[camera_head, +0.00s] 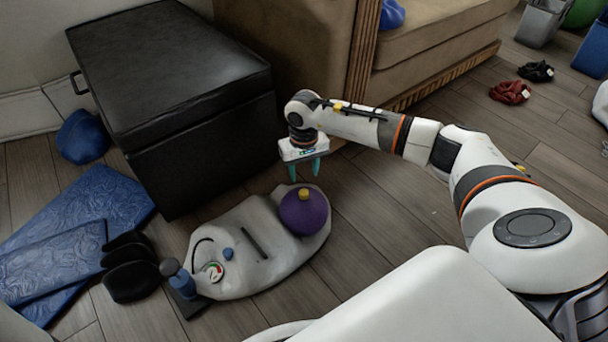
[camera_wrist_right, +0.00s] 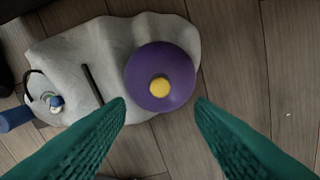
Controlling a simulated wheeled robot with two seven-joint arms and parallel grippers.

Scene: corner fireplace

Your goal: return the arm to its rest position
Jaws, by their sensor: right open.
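My right gripper (camera_head: 304,170) hangs at the end of my right arm, fingers pointing down, above the far end of a pale grey lumpy object (camera_head: 262,238). Its two green fingers are apart and nothing is between them. In the right wrist view the fingers (camera_wrist_right: 160,112) frame the area beside a purple round object (camera_wrist_right: 178,62) with a yellow knob. The purple object (camera_head: 303,214) rests on the pale object, below the gripper and apart from it. My left gripper is not in view.
A black storage ottoman (camera_head: 185,75) stands close left of the gripper. A brown sofa (camera_head: 440,45) is behind. Blue folded mats (camera_head: 75,230), black items (camera_head: 128,285) and a blue bag (camera_head: 82,137) lie left. Red (camera_head: 510,91) and black (camera_head: 537,71) items lie right. Wooden floor is clear right of the pale object.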

